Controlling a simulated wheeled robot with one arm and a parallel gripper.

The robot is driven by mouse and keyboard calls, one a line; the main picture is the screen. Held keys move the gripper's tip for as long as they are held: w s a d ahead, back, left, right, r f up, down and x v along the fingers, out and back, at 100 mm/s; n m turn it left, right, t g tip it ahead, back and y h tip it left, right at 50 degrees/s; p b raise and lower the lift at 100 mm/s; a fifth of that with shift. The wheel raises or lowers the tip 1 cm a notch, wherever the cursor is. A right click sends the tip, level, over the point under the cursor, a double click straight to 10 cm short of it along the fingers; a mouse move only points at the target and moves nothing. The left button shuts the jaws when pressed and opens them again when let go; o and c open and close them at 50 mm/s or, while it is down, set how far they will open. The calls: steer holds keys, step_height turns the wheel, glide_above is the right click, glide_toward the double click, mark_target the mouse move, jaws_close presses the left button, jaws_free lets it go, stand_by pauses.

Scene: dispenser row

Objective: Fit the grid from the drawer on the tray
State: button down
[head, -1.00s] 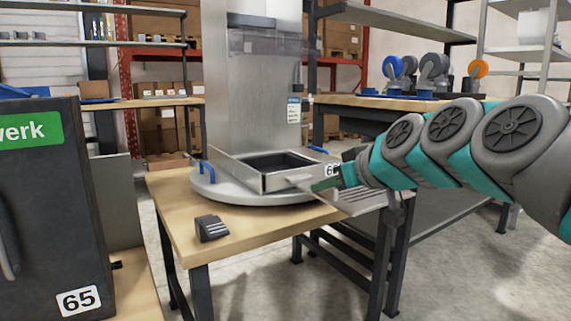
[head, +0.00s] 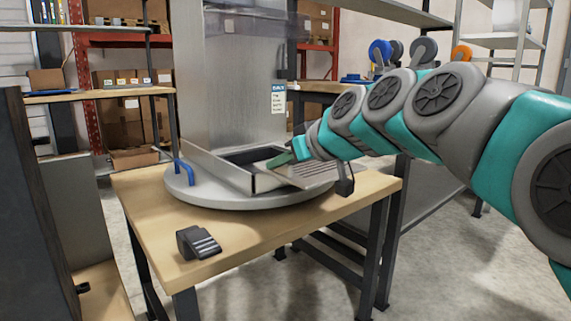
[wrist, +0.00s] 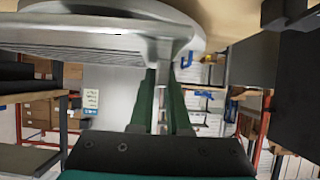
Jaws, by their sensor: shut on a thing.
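The grid (head: 312,174) is a flat, slatted metal plate. My gripper (head: 283,160) is shut on its edge with green fingers; in the wrist view the gripper (wrist: 161,125) reaches the near rim of the grid (wrist: 85,42). The tray (head: 222,176) is a shallow open metal box with a dark inside, on a round grey base (head: 205,200) at the foot of the steel dispenser column. The grid overlaps the tray's right part in the head view. I cannot tell whether they touch. My gripper and the grid hide the tray's right side. I cannot make out the drawer.
The wooden table (head: 255,235) carries the base and a small black ridged object (head: 198,243) near its front. A blue handle (head: 181,172) rises at the base's left. The steel column (head: 232,80) stands behind the tray. A dark cabinet (head: 35,200) is at the left edge.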

mark_target(262, 165)
steer(key=shift+w+a+p, duration=0.1)
steer(key=shift+w+a, duration=0.5)
steer(key=shift+w, duration=0.25)
steer(key=shift+w+a+p, duration=0.1)
steer(key=shift+w+a, duration=0.5)
steer(key=shift+w, duration=0.3)
steer(key=shift+w+a+p, duration=0.1)
steer(key=shift+w+a, duration=0.5)
steer(key=shift+w, duration=0.25)
steer(key=shift+w+a+r+p, duration=0.1)
steer(key=shift+w+a+p, duration=0.65)
steer(key=shift+w, duration=0.45)
steer(key=shift+w+a+f+p, duration=0.1)
steer(key=shift+w+a+p, duration=0.45)
steer(key=shift+w+a, duration=0.5)
steer(key=shift+w+a+r+p, duration=0.1)
steer(key=shift+w+a+p, duration=0.55)
steer(key=shift+w, duration=0.7)
steer(key=shift+w+a+p, duration=0.55)
steer(key=shift+w+a, duration=0.1)
steer(key=shift+w, duration=0.35)
steer(key=shift+s+d+b, duration=0.1)
steer(key=shift+b, duration=0.25)
steer(key=shift+f+b, duration=0.65)
steer(key=shift+f, duration=0.2)
steer(key=c, duration=0.8)
jaws_free()
